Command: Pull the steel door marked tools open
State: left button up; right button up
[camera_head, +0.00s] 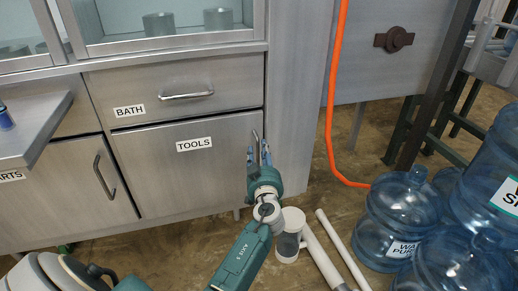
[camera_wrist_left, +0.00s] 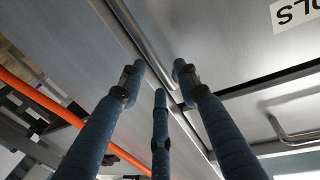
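The steel door marked TOOLS (camera_head: 180,170) is below the drawer and sits flush in the cabinet front, closed. Its label (camera_head: 194,143) also shows upside down and cut off in the left wrist view (camera_wrist_left: 297,12). The door's vertical bar handle (camera_head: 255,137) is near its right edge. My left gripper (camera_head: 259,154) is at this handle with its blue fingers pointing to the door. In the left wrist view the fingers are apart, with the handle bar (camera_wrist_left: 143,35) running between their tips. I cannot tell whether they touch it. My right gripper is not in view.
The BATH drawer (camera_head: 185,90) above is shut. Another door (camera_head: 75,185) with its own handle is at left. An orange hose (camera_head: 331,110) hangs right of the cabinet. White pipes (camera_head: 335,250) and several blue water jugs (camera_head: 400,215) stand or lie on the floor at right.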

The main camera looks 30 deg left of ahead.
pick_arm(q)
jog(key=shift+x, duration=1.5)
jog(key=shift+c, duration=0.5)
grip_shut()
